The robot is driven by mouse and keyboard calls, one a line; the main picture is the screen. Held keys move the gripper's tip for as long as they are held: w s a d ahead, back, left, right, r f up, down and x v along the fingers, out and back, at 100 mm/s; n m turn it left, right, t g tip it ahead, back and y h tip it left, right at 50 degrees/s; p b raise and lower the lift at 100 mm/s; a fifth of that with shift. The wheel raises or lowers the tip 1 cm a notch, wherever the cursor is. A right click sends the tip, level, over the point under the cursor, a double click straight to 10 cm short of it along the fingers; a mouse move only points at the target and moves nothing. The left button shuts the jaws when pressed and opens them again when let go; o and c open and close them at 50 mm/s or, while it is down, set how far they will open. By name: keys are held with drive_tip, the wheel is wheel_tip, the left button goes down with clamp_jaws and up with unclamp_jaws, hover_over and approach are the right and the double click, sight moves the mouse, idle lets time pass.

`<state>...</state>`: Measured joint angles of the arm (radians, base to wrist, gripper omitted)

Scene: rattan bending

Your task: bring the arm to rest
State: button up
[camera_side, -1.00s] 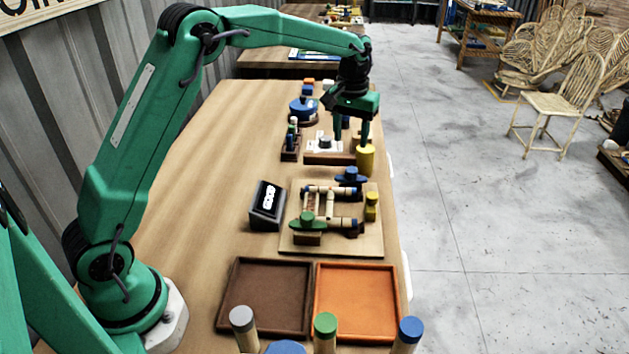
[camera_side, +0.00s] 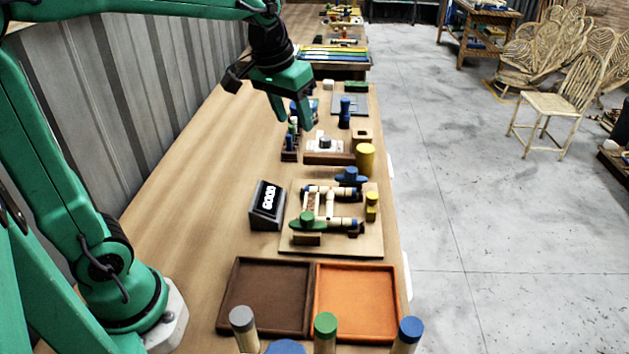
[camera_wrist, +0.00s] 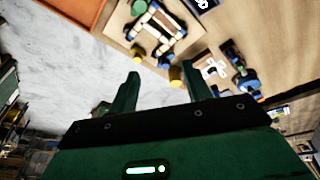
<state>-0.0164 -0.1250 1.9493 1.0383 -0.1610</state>
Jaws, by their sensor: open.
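My gripper (camera_side: 292,115) is in the air above the workbench in the side view, over the area left of the yellow cylinder (camera_side: 365,158). Its green fingers point down. In the wrist view my gripper (camera_wrist: 160,90) shows two fingers spread apart with nothing between them. The yellow cylinder stands upright at the bench's right side, apart from the fingers, and also shows in the wrist view (camera_wrist: 176,76).
A board (camera_side: 362,246) carries a light frame with blue, green and yellow clamps. A small sign (camera_side: 268,203) reads GOOD. A brown tray (camera_side: 231,295) and an orange tray (camera_side: 356,302) lie nearer, by several capped posts. Bare bench lies left of these.

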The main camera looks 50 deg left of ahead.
drive_tip(key=s+f+m+t, duration=0.2)
drive_tip(key=s+f, duration=0.1)
drive_tip(key=s, duration=1.2)
drive_tip(key=shift+s+d, duration=0.2)
drive_tip(key=shift+d, duration=0.1)
